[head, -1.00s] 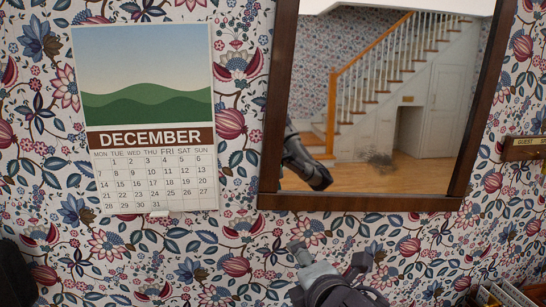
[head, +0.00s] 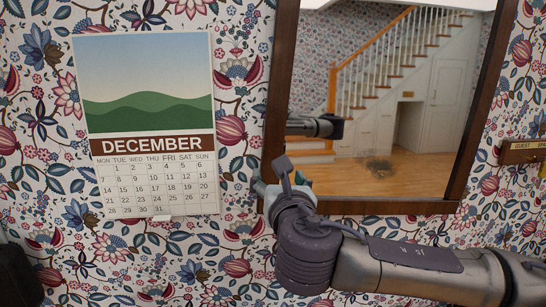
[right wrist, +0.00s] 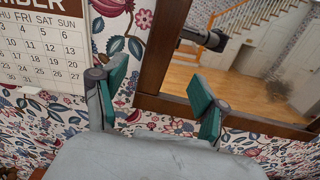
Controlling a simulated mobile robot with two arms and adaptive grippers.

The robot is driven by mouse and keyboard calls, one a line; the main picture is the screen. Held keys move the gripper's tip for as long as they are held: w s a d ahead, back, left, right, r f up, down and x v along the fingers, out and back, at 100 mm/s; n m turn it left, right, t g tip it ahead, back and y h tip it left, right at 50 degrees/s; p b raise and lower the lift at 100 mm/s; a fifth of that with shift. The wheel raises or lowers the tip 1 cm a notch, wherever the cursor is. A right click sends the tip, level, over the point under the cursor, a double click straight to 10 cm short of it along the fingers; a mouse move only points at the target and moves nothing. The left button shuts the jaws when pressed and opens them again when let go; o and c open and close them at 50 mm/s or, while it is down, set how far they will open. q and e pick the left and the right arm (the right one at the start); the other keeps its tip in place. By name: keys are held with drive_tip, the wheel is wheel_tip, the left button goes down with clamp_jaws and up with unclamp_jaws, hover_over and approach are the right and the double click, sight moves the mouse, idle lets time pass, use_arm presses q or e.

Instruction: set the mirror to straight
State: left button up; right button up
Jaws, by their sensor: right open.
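The mirror (head: 400,207) hangs on the wall in a dark brown wooden frame. In the head view its sides lean right toward the top, unlike the calendar's edges, so it looks tilted slightly clockwise. My right gripper (head: 280,188) is at its lower left corner, partly covering it. In the right wrist view the right gripper (right wrist: 160,97) is open with teal pads. The left finger is over wallpaper beside the mirror, the right one over the bottom rail of the mirror frame (right wrist: 225,112). I cannot tell whether either touches. My left gripper is not in view.
A December calendar (head: 150,120) hangs left of the mirror, with a strip of free wall between. A wooden plaque (head: 524,151) is on the wall at the right. The staircase, floor and a dark arm inside the mirror are reflections.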

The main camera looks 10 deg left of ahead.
drive_tip(key=p+x, duration=0.2)
drive_tip(key=x, duration=0.5)
drive_tip(key=shift+w, duration=0.3)
drive_tip(key=shift+a, duration=0.1)
drive_tip(key=shift+c, duration=0.3)
clamp_jaws()
